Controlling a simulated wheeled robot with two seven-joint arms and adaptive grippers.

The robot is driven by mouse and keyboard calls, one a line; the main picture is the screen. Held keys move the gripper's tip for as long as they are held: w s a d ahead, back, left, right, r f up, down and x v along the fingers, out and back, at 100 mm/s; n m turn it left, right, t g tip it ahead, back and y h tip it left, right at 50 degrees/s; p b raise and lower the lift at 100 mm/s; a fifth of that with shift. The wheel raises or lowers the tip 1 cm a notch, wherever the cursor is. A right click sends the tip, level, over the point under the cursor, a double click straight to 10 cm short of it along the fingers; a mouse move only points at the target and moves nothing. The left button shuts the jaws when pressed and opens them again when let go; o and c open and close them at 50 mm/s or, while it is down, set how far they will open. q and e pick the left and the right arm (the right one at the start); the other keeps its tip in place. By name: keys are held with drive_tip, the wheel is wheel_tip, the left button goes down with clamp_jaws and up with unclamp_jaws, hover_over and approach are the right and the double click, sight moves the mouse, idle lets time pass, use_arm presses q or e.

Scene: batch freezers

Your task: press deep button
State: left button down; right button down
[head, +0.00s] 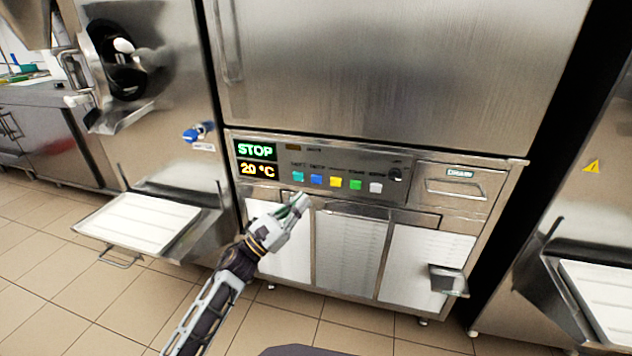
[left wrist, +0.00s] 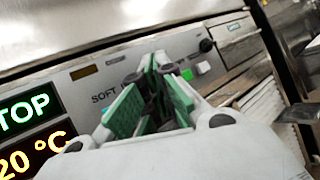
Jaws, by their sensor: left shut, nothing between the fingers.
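My left gripper (head: 301,201) is shut and empty, just below the teal and blue buttons. In the left wrist view its green-padded fingers (left wrist: 158,62) point at the panel and hide several buttons. The green button (left wrist: 187,75) and white button (left wrist: 203,68) show right of them. Contact cannot be told. My right gripper is out of view.
The display (head: 256,160) reads STOP and 20 °C. A dark knob (head: 396,174) and a drawer (head: 456,182) lie right of the buttons. Another machine with a white tray (head: 138,222) stands at left, one at right. Tiled floor lies in front.

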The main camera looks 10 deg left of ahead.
sight(311, 182)
use_arm(q)
drive_tip(key=shift+w+d+b, duration=0.15)
drive_tip(key=shift+w+b, duration=0.4)
drive_tip(key=shift+w, duration=1.6)
drive_tip(key=shift+w+d+b, duration=0.15)
drive_tip(key=shift+w+b, duration=0.35)
drive_tip(key=shift+w, duration=1.6)
drive_tip(key=shift+w, duration=0.15)
drive_tip(key=shift+w+b, duration=0.25)
drive_tip(key=shift+b, duration=0.25)
drive_tip(key=shift+w+b, duration=0.5)
drive_tip(key=shift+w, duration=0.05)
drive_tip(key=shift+s, duration=0.95)
